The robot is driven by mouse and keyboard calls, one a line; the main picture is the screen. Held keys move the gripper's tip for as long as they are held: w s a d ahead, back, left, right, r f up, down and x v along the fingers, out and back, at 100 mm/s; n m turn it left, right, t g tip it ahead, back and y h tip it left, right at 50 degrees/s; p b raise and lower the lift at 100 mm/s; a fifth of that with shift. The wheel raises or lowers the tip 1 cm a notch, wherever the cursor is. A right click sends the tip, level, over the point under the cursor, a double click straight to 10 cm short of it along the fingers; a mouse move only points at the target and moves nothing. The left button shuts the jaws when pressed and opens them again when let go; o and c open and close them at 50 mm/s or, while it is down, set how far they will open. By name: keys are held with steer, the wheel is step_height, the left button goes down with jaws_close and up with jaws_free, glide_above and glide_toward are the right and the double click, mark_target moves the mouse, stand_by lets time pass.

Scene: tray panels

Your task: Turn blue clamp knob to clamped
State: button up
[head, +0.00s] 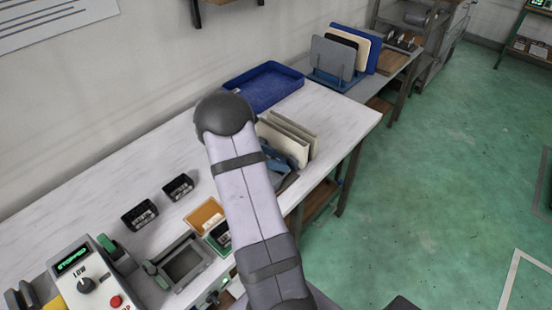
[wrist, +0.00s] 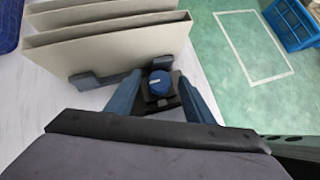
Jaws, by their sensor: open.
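The blue clamp knob (wrist: 160,83) shows in the wrist view, on a dark block beside cream panels (wrist: 105,38) that stand upright in a grey holder (wrist: 95,80). A pale pointer line on the knob points to the left. My gripper (wrist: 160,90) is open, with one blue-grey finger on each side of the knob. I cannot tell whether the fingers touch it. In the head view my arm hides the knob, and the cream panels (head: 287,136) stand just right of the arm. The clamp's markings cannot be read.
A blue tray (head: 264,87) lies on the white bench behind the arm. A control box (head: 90,278) with a dial and red button, and dark small boxes (head: 139,214), sit at the left. A rack of panels (head: 337,58) stands beyond the tray. Green floor is open at right.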

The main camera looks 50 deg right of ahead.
steer(key=shift+c, duration=0.2)
steer(key=c, duration=1)
steer(key=shift+m, duration=0.4)
steer(key=shift+w+d+m+g+p, duration=0.1)
steer(key=shift+m+g+p, duration=0.2)
steer(key=shift+m+g, duration=0.2)
steer(key=m+g+y, duration=0.1)
steer(key=m+y, duration=0.1)
steer(key=m, duration=0.1)
steer(key=shift+w+d+f+g, duration=0.1)
steer(key=shift+w+d+g, duration=0.05)
steer(key=shift+g, duration=0.25)
steer(key=shift+w+d+m+g+y+b, duration=0.15)
steer(key=shift+m+g+y+b, duration=0.75)
steer(key=shift+m, duration=0.7)
steer(key=shift+m+y, duration=0.5)
steer(key=shift+m, duration=0.1)
